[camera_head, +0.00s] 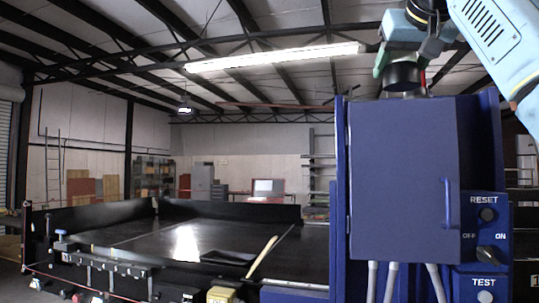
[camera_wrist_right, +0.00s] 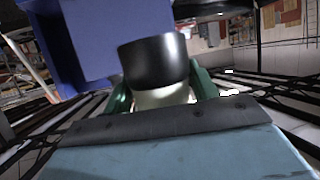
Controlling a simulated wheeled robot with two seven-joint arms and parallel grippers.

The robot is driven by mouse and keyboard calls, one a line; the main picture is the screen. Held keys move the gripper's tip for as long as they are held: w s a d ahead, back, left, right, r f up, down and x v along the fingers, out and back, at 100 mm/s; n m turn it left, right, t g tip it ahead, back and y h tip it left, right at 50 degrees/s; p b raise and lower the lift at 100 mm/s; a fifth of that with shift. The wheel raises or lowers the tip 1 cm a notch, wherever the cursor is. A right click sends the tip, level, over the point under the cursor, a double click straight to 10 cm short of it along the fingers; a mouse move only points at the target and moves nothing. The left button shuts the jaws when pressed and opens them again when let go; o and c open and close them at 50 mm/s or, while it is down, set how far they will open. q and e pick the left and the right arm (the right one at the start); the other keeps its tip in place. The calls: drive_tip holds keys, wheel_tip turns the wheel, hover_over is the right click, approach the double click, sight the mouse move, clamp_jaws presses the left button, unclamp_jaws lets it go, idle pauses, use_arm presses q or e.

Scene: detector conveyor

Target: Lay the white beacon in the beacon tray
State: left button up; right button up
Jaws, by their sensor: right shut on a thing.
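My right gripper (camera_head: 404,60) is at the upper right of the head view, above the top of the blue cabinet. It is shut on the white beacon, whose black cylindrical part (camera_head: 404,76) sticks out below the fingers. In the right wrist view, the beacon's white part (camera_wrist_right: 163,97) sits between the green fingers, with the black part beyond it. My left gripper is not in view.
The blue cabinet (camera_head: 403,180) has a closed door with a handle. A panel (camera_head: 486,240) on its right carries RESET, OFF/ON and TEST controls. A wide black conveyor bed (camera_head: 140,240) with raised edges lies at left, mostly bare.

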drive_tip(key=w+a+f+b, duration=0.2)
drive_tip(key=w+f, duration=0.4)
drive_tip(key=f, duration=0.7)
drive_tip(key=w+a+f+b, duration=0.15)
drive_tip(key=w+f, duration=0.45)
drive_tip(key=f, duration=0.6)
wheel_tip(320, 180, down, 25)
drive_tip(key=a+y+b, duration=0.1)
drive_tip(key=a+b, duration=0.1)
drive_tip(key=b, duration=0.2)
drive_tip(key=s+f+b, duration=0.1)
drive_tip(key=s+f, duration=0.2)
drive_tip(key=f, duration=0.4)
drive_tip(key=s+f+n+b, duration=0.1)
drive_tip(key=s+f, duration=0.2)
drive_tip(key=f, duration=0.3)
drive_tip(key=s+f+b, duration=0.2)
drive_tip(key=s+f, duration=0.2)
drive_tip(key=f, duration=0.3)
drive_tip(key=s+f+b, duration=0.1)
drive_tip(key=s+f, duration=0.4)
drive_tip(key=s, duration=0.2)
drive_tip(key=s+d+f+b, duration=0.1)
drive_tip(key=s+f+b, duration=0.1)
drive_tip(key=s+f, duration=0.3)
drive_tip(key=s, duration=0.3)
drive_tip(key=shift+s, duration=0.15)
drive_tip(key=shift+d, duration=0.1)
